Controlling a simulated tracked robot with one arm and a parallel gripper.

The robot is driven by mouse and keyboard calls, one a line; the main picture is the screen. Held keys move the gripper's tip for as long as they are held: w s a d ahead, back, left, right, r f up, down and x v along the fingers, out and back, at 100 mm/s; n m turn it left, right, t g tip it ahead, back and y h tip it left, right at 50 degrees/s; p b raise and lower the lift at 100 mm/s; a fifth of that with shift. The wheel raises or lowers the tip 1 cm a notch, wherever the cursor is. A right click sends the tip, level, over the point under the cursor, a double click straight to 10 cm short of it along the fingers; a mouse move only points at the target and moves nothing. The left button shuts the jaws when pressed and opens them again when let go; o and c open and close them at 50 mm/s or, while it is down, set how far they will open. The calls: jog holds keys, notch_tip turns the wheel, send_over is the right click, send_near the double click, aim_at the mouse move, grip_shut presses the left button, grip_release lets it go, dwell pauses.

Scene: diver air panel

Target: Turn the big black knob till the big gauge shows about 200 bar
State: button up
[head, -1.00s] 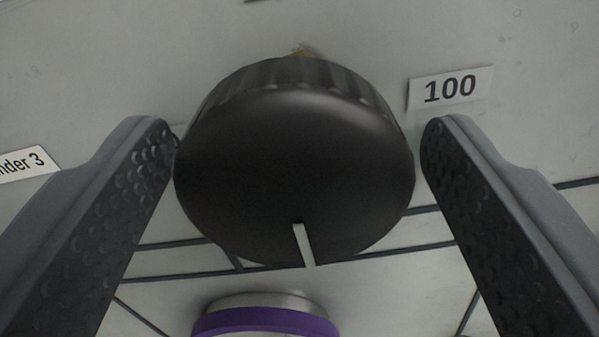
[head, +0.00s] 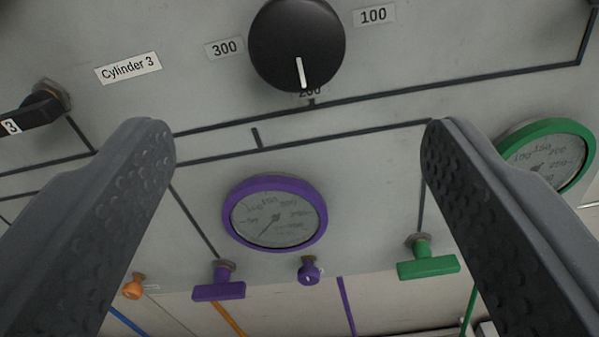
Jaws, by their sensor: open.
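The big black knob (head: 296,40) is at the top middle of the head view, mounted on a grey panel (head: 480,50). Its white pointer line points down, at a partly hidden label that seems to read 200. Labels 300 (head: 224,48) and 100 (head: 374,15) sit to its left and right. My gripper (head: 295,128) is open and empty, with its fingertips lower in the picture than the knob and apart from it. A purple-rimmed gauge (head: 275,213) shows between the fingers; its reading is too small to tell. I cannot tell that any gauge in view is the big one.
A green-rimmed gauge (head: 548,160) is at the right, partly behind my right finger. A black handle marked 3 (head: 30,114) is at the left, near the "Cylinder 3" label (head: 128,67). Purple (head: 219,290) and green (head: 428,266) T-handles stick out along the lower panel.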

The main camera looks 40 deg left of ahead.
jog(key=shift+v, duration=1.2)
jog(key=s+d+r+m+h, duration=0.1)
jog(key=d+r+h, duration=0.2)
jog(key=d, duration=0.7)
jog(key=d+r+m+h, duration=0.1)
jog(key=d+r+h, duration=0.2)
jog(key=d+r, duration=0.3)
jog(key=s+d+r+m+h, duration=0.1)
jog(key=d+r+h, duration=0.2)
jog(key=d, duration=1.1)
jog(key=shift+s+d+r+m+h, duration=0.3)
jog(key=shift+r+m, duration=0.1)
jog(key=shift+r, duration=0.35)
